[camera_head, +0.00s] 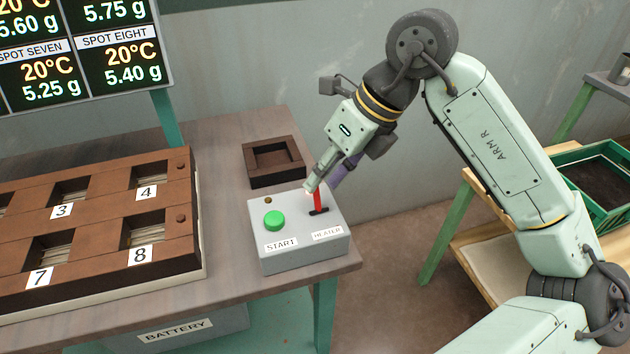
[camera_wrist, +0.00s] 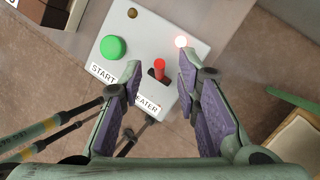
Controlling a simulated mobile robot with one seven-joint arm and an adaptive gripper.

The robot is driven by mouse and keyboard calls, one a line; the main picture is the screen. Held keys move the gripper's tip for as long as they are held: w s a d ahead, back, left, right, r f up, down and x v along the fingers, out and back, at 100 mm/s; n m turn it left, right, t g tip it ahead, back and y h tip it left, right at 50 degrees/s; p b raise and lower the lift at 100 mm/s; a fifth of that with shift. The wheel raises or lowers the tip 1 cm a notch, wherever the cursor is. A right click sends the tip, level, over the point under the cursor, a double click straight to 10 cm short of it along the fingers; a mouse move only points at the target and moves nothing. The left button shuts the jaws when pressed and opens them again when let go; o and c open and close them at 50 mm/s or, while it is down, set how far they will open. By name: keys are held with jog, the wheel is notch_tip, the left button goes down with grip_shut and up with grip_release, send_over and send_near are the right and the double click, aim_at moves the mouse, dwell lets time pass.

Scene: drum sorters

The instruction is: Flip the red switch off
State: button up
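The red switch (camera_head: 317,201) is a lever rising from a dark slot on the grey control box (camera_head: 300,258), above the HEATER label. In the wrist view the red switch (camera_wrist: 159,68) lies between my two fingertips. My gripper (camera_head: 325,181) is just above the box, pointing down at the lever. In the wrist view my gripper (camera_wrist: 160,75) is open, its purple-padded fingers apart on either side of the lever, with gaps visible. A finger partly hides the lever's top in the head view. A small lamp (camera_wrist: 181,41) beside the switch glows reddish white.
A green START button (camera_head: 274,220) sits left of the switch on the same box. A dark square tray (camera_head: 272,182) stands behind the box. A brown numbered rack (camera_head: 105,211) fills the table's left. The table edge is close right of the box.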

aim_at(317, 197)
jog(key=shift+x, duration=1.7)
grip_shut()
